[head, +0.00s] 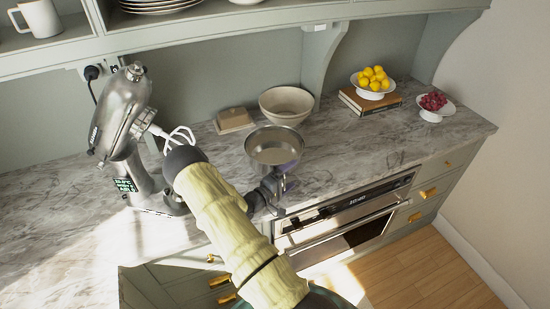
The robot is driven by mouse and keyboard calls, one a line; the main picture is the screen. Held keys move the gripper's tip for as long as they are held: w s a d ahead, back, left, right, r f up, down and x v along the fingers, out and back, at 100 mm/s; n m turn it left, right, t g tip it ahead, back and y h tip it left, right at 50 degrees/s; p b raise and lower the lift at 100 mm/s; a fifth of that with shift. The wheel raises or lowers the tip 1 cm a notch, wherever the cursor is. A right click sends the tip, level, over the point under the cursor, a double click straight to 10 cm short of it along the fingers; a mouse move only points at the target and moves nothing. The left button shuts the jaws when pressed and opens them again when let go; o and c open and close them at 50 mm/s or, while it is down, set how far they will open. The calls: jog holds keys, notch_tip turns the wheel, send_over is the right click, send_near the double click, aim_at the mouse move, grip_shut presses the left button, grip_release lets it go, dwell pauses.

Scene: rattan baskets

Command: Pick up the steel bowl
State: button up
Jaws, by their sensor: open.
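The steel bowl (274,148) is round, shiny and upright near the front of the marble counter. My arm reaches in from the bottom of the head view. My gripper (284,176) is at the near side of the bowl, close to its wall. The jaws are open, and the bowl hides part of the fingers. I cannot tell whether a finger touches the bowl.
A cream bowl (286,103) and a small wooden board (234,120) stand behind the steel bowl. A stand mixer (123,110) is to the left. Lemons (372,78) on a stand over books and a dish of red fruit (433,102) are to the right. Marble (370,135) between is clear.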

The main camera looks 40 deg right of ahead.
jog(key=shift+c, duration=0.3)
jog(key=c, duration=1.1)
jog(key=shift+r, duration=0.15)
notch_tip(320, 180, up, 10)
jog(key=b, duration=0.3)
